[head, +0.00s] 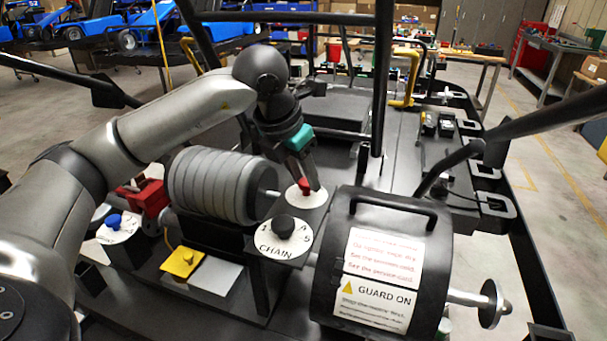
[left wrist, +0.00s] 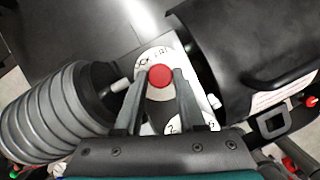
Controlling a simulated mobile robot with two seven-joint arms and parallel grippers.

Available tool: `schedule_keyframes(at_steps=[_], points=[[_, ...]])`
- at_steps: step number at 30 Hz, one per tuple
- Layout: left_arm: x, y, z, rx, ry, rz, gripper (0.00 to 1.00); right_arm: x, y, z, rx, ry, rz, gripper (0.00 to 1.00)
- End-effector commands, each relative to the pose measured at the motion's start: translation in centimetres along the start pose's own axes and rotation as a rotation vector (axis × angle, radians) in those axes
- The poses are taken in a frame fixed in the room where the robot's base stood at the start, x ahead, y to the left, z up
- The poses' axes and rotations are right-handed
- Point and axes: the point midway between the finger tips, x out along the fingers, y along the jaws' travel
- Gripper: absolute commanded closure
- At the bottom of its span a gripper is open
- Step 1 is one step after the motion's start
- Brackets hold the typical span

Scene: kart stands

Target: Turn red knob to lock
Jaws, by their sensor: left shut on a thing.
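The red knob (head: 304,186) sits on a white round dial plate (head: 313,199) between the ribbed grey cylinder and the black guard. It also shows in the left wrist view (left wrist: 160,76), where part of the lettering on its plate (left wrist: 147,58) is visible above it. My left gripper (head: 305,184) comes down on the knob from above and is shut on it, with one finger on each side in the left wrist view (left wrist: 160,80). The knob's exact turn angle cannot be read. My right gripper is not in view.
A black knob (head: 283,227) on a white "CHAIN" dial stands just in front. The black guard (head: 396,222) with a handle and "GUARD ON" label is at right, the ribbed cylinder (head: 215,185) at left. A blue knob (head: 113,221) and yellow block (head: 184,262) lie further left.

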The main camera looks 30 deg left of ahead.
Motion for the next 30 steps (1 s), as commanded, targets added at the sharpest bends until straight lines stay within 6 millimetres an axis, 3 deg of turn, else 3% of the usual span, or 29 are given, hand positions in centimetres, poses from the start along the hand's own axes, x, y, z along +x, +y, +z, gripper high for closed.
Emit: schedule_keyframes(at_steps=[6,7,15,24,30], points=[[0.0,0.0,0.0,0.001,0.000,0.001,1.00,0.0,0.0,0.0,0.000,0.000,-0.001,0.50],[0.0,0.0,0.0,0.001,0.000,0.001,0.60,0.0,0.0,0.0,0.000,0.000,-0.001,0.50],[0.0,0.0,0.0,0.002,0.000,0.000,0.31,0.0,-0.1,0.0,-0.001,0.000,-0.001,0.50],[-0.3,0.0,0.0,0.002,-0.001,0.000,0.31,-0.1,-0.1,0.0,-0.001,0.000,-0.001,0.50],[-3.3,0.1,0.2,0.003,-0.006,0.001,0.31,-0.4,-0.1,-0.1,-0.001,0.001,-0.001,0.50]])
